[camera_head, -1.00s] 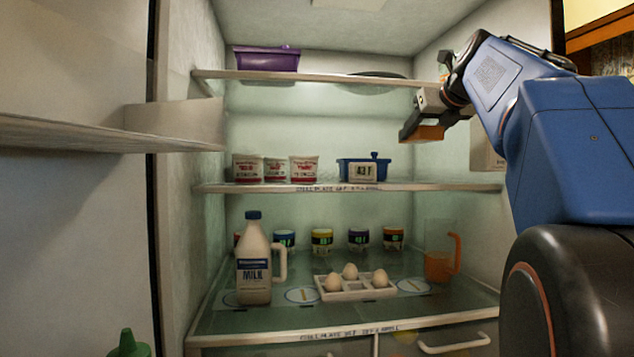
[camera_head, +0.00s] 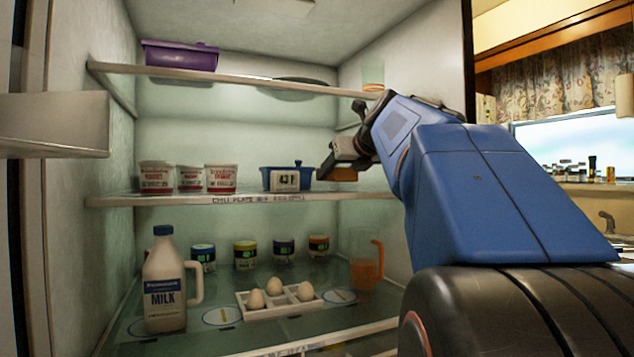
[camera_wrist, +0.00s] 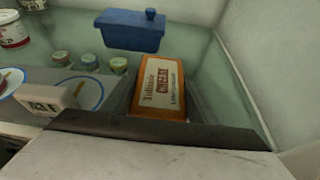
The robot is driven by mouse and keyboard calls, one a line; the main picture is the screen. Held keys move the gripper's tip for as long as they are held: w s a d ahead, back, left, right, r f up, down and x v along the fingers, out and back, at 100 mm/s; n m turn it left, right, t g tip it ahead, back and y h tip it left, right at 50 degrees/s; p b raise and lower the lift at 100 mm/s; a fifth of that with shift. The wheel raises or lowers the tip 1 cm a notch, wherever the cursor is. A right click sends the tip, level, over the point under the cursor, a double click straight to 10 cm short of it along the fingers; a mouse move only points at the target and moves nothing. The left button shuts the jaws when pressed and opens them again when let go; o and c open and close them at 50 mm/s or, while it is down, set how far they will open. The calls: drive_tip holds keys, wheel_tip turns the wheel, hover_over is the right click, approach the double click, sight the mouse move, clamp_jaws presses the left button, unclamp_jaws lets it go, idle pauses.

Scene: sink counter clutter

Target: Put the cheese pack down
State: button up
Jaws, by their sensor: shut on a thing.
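The cheese pack (camera_wrist: 158,88) is an orange and white box with printed lettering. My gripper (camera_head: 338,166) is shut on it inside the open fridge. In the head view the pack (camera_head: 344,175) shows as an orange strip under the gripper, a little above the middle shelf (camera_head: 240,197) at its right end. It is to the right of the blue lidded dish (camera_head: 280,174). The dish (camera_wrist: 132,32) lies beyond the pack in the wrist view. The head view does not clearly show a gap between pack and shelf.
A small 43 F display (camera_head: 286,181) stands before the blue dish. Several white and red tubs (camera_head: 190,178) are at left. The top shelf (camera_head: 240,80) is overhead. Below are a milk jug (camera_head: 165,290), an egg tray (camera_head: 270,310) and an orange-handled jug (camera_head: 362,272). The fridge wall is close at right.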

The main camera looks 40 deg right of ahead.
drive_tip(key=shift+f, duration=1.1)
drive_tip(key=shift+f, duration=0.15)
drive_tip(key=o, duration=1.3)
drive_tip(key=shift+s+r, duration=0.25)
drive_tip(key=shift+s, duration=0.05)
drive_tip(key=v, duration=1.1)
drive_tip(key=shift+s+a, duration=0.1)
drive_tip(key=shift+s, duration=0.05)
